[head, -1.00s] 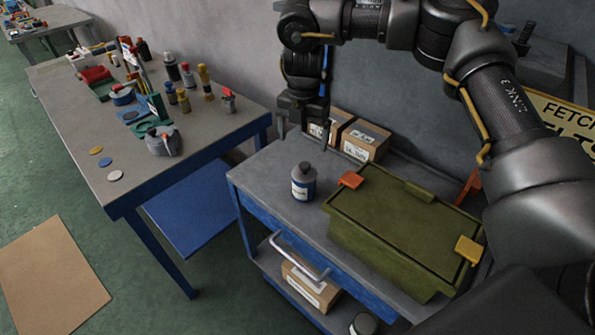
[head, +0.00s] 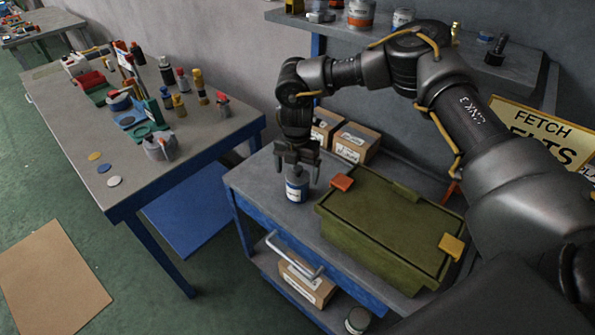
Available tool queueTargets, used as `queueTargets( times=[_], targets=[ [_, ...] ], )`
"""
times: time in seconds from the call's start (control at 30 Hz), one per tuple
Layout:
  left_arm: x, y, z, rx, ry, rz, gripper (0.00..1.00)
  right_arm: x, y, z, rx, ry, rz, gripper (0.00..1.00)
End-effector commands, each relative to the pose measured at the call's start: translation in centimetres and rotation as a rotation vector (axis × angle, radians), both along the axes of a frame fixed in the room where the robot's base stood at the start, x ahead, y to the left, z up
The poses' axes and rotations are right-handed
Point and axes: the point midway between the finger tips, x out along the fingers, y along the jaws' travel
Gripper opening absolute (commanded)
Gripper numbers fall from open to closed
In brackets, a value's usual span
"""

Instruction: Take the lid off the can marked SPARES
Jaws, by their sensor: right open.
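A small grey can (head: 297,188) with a blue-and-white label stands upright on the grey top of the blue cart (head: 258,178). Its label is too small to read, so I cannot tell whether it says SPARES. My right gripper (head: 297,173) is open and points down right over this can. Its fingers are at the height of the can's top, where the lid is mostly hidden by the gripper. I cannot tell whether the fingers touch it. My left gripper is not in view.
A green lidded crate (head: 385,228) with orange and yellow latches stands right of the can. Cardboard boxes (head: 355,143) stand behind. Other cans stand on the wall shelf (head: 340,30) and the cart's lower shelf. A cluttered workbench (head: 90,150) is at left.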

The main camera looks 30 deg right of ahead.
Motion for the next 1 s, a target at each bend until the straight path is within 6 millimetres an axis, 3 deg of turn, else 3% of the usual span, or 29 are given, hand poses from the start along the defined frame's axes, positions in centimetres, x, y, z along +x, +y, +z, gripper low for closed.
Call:
queueTargets(
  times=[0.3,0.7,1.0],
  targets=[
    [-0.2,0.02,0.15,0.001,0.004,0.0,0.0,-0.01,-0.01,-0.74,0.001,-0.001,0.0,0.9],
    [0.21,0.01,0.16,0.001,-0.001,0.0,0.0,0.0,-0.01,-0.69,0.001,-0.001,0.0,0.41],
    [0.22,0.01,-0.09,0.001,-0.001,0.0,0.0,0.02,-0.02,-0.5,0.0,-0.001,-0.001,0.41]
  ],
)
